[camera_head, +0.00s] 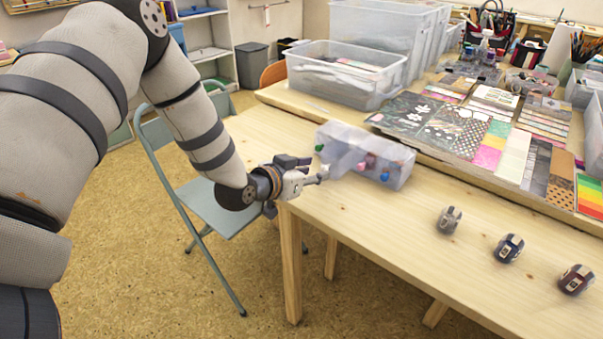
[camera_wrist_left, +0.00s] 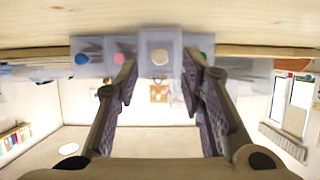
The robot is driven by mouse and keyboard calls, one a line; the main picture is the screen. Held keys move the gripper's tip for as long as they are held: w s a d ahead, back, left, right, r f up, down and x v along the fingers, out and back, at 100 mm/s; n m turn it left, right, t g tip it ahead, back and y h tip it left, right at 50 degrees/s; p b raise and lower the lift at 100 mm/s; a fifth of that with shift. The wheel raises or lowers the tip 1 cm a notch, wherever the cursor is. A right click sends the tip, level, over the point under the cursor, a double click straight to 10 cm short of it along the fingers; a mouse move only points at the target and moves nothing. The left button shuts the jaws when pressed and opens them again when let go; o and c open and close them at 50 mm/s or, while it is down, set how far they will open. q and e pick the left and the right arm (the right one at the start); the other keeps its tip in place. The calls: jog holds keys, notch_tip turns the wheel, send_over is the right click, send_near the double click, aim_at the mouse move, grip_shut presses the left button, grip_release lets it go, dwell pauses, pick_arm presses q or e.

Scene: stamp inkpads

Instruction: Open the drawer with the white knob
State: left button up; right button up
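A translucent drawer box (camera_head: 392,160) stands near the table's front edge, its small knobs in different colours. In the left wrist view, which is upside down, the white knob (camera_wrist_left: 160,57) sits on the middle drawer (camera_wrist_left: 160,36). That drawer looks larger than its neighbours and appears to stick out from the row. My left gripper (camera_head: 326,174) is in front of the box. In its wrist view the left gripper's fingers (camera_wrist_left: 160,62) are apart, on either side of the white knob's line, with nothing visibly clamped. The white knob is not clear in the head view. My right gripper is not in view.
Three small stamps (camera_head: 508,248) stand spaced along the table's right part. Patterned paper sheets (camera_head: 450,125) and a clear bin (camera_head: 340,75) lie behind the box. A folding chair (camera_head: 215,205) stands by the table's left end.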

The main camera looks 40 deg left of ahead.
pick_arm(q)
jog(key=v, duration=0.9)
jog(key=s+d+f+g+p, duration=0.1)
jog(key=s+d+f+g, duration=0.25)
jog(key=s+f, duration=0.35)
jog(key=s+d+f+g, duration=0.3)
jog(key=s+f+g, duration=0.1)
jog(key=s+f, duration=0.25)
jog(key=s+d+f+g, duration=0.1)
jog(key=s+f+g, duration=0.1)
jog(key=s, duration=0.6)
jog(key=s+d+f+g, duration=0.1)
jog(key=s+f+g, duration=0.1)
jog(key=s, duration=0.7)
jog(key=s+d+f+n+g+y+p, duration=0.1)
jog(key=s+g, duration=0.3)
jog(key=s, duration=0.5)
jog(key=shift+d+f, duration=0.45)
jog(key=shift+f, duration=0.35)
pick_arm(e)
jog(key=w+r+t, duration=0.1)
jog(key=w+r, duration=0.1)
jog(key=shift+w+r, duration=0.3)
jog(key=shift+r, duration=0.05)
